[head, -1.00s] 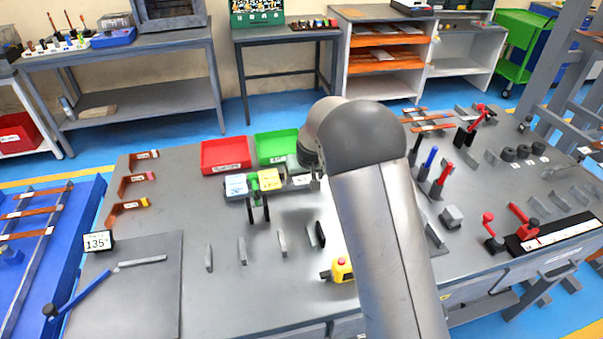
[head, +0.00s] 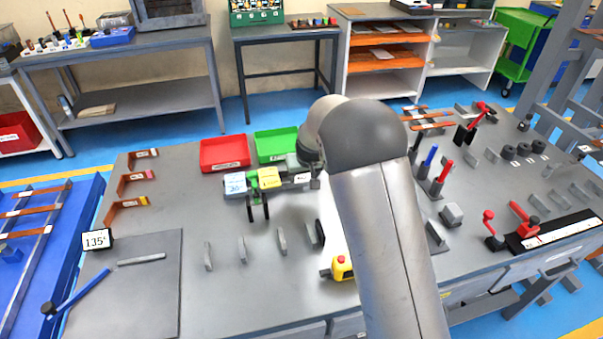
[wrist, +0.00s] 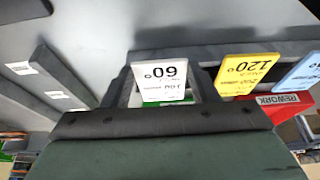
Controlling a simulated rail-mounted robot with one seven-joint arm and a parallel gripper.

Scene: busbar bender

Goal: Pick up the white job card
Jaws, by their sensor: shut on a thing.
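The white job card (wrist: 163,80) shows in the middle of the wrist view, with its print upside down. My gripper (wrist: 163,92) is shut on it, with dark finger parts at both sides of the card. In the head view a small part of the white card (head: 302,179) shows at the right end of a grey rack, just under the end of my arm. My arm hides most of my gripper there. A yellow card (wrist: 247,73) and a blue card (wrist: 303,74) stand beside it. I cannot tell whether the white card is clear of the rack.
A red bin (head: 225,151) and a green bin (head: 275,146) stand behind the rack. Several upright grey plates (head: 243,249) and a yellow box with a red button (head: 342,268) are in front. Red and blue handles (head: 430,158) stand to the right of my arm.

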